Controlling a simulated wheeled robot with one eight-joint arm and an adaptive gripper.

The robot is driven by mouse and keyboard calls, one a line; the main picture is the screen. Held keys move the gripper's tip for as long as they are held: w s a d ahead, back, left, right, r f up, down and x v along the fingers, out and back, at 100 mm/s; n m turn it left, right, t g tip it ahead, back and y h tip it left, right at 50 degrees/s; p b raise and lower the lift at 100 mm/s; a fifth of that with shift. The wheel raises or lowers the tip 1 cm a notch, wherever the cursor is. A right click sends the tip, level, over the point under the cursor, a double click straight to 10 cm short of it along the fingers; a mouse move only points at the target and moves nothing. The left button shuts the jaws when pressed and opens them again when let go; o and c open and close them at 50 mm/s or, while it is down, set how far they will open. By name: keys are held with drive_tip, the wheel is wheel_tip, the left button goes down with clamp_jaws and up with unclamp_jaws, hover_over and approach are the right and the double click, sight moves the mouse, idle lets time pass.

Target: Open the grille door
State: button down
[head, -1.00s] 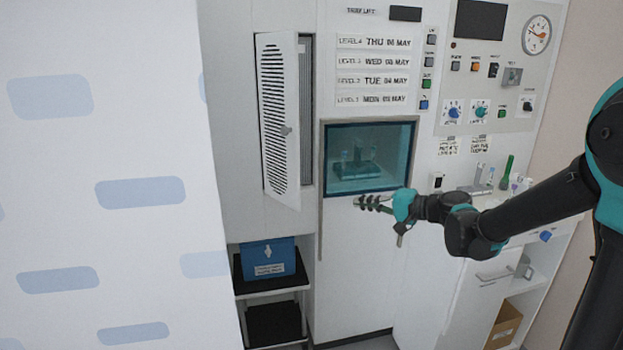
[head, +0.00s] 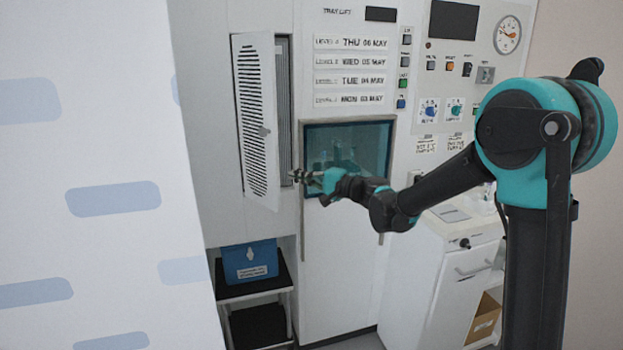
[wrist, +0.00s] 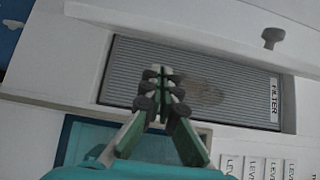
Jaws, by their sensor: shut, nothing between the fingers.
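The white grille door (head: 256,120) with dark slots stands partly open at the upper left of the cabinet. In the wrist view the door (wrist: 190,30) runs along the top, seen nearly edge-on, with the knob (wrist: 272,38) at upper right. A grey ribbed filter panel (wrist: 210,85) shows in the opening behind it. My gripper (head: 294,176) is shut and empty, just right of the door's lower free edge. In the wrist view its fingertips (wrist: 155,78) overlap the filter panel; I cannot tell whether they touch anything.
A teal-tinted window (head: 370,145) lies below and right of the opening, behind my gripper. A blue box (head: 250,262) sits on a black shelf below the door. A white patterned panel (head: 90,140) fills the left side.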

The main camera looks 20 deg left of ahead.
drive_tip(key=shift+s+a, duration=0.3)
drive_tip(key=shift+s, duration=0.4)
drive_tip(key=shift+s+a, duration=0.25)
drive_tip(key=shift+s, duration=0.45)
drive_tip(key=shift+s, duration=0.1)
drive_tip(key=shift+s+a+m+t, duration=0.2)
drive_tip(key=shift+s+m+t, duration=0.15)
drive_tip(key=shift+s, duration=0.2)
